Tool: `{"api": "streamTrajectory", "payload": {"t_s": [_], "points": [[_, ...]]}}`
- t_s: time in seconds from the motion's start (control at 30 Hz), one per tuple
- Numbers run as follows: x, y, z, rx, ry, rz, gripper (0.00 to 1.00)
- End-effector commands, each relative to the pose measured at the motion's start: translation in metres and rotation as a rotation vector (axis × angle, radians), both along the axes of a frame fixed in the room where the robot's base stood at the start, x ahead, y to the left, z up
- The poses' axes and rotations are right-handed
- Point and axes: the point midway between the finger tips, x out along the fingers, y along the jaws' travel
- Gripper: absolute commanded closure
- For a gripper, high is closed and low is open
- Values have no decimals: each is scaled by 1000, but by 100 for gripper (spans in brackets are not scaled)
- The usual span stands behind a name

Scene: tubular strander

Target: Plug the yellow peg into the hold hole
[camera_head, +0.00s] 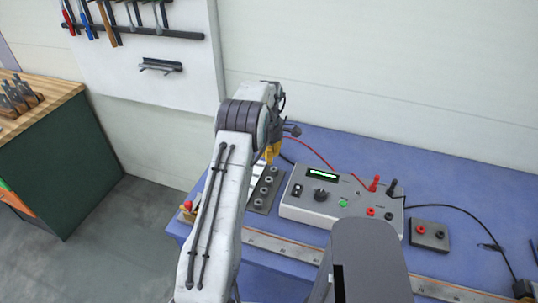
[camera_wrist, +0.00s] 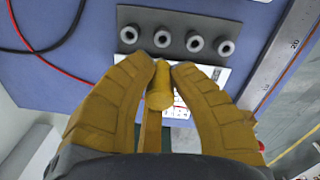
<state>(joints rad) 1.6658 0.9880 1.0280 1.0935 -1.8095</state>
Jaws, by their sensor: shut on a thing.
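My gripper (camera_wrist: 160,70) is shut on the yellow peg (camera_wrist: 160,92), which sits between its two ochre fingers in the wrist view. In the head view the gripper (camera_head: 272,152) is partly hidden behind my arm, and I cannot make out the peg there. A dark grey plate (camera_wrist: 140,13) with a row of several pale ring-shaped holes (camera_wrist: 194,42) lies just beyond the fingertips in the wrist view. The peg is apart from the rings. The plate also shows in the head view (camera_head: 257,205). I cannot tell which ring is the hold hole.
A white label sheet (camera_wrist: 215,73) lies beside the plate. A grey meter box (camera_head: 325,207) with red and black leads stands to the plate's right on the blue table (camera_head: 450,185). A metal ruler (camera_head: 285,248) runs along the front edge. A small socket box (camera_head: 429,234) stands farther right.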

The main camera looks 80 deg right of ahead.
Motion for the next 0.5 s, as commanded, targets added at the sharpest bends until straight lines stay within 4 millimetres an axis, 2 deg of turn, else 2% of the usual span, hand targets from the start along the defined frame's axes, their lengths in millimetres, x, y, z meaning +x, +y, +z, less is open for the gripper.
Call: {"api": "streamTrajectory", "payload": {"t_s": [0.07, 0.5], "points": [[0, 0, 2, 4, 0, -2, 100], [0, 0, -30, 4, 0, -2, 100]]}}
